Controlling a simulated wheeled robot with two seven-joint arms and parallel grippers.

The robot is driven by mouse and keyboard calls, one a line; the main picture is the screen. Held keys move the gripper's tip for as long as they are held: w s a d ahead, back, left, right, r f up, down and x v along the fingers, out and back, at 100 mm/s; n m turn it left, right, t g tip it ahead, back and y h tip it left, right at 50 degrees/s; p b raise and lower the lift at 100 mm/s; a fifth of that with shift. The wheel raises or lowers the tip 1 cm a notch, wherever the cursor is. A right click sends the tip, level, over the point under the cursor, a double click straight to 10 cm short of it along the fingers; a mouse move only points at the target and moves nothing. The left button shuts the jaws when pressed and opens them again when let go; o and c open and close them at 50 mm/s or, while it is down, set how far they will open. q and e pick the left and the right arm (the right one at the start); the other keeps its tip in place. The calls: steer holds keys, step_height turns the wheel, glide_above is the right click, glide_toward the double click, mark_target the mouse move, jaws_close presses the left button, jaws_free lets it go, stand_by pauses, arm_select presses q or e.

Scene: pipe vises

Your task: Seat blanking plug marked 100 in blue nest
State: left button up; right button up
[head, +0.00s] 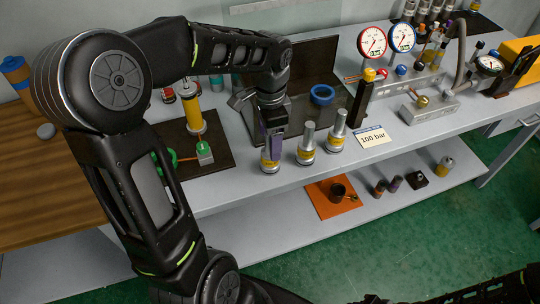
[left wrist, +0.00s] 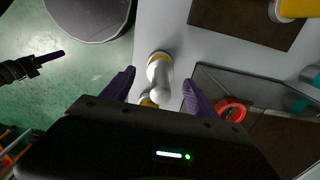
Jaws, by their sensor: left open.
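Three metal plugs with yellow bands stand upright along the bench front: a left one (head: 270,163), a middle one (head: 307,146) and a right one (head: 338,130). Their markings are too small to read. The blue nest (head: 322,95) is a ring in the dark tray behind them, with nothing seen in it. My left gripper (head: 271,146) is open, pointing down at the left plug. In the left wrist view, a plug (left wrist: 159,72) stands between the spread fingers; another (left wrist: 147,101) is partly hidden. My right gripper (left wrist: 38,62) shows small there; its opening is unclear.
A red ring (left wrist: 232,110) lies in the tray in the left wrist view. A "100 bar" card (head: 372,138) lies right of the plugs. A dark post (head: 363,97) stands beside the nest. Gauges (head: 372,42) and a manifold stand behind. A yellow cylinder (head: 195,112) stands left.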

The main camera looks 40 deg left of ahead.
mark_target(268, 168)
arm_select(q)
step_height(268, 168, down, 4)
steer(key=shift+f+p, duration=0.25)
steer(key=shift+p, duration=0.15)
steer(key=shift+c, duration=0.6)
jaws_close()
stand_by(0.3)
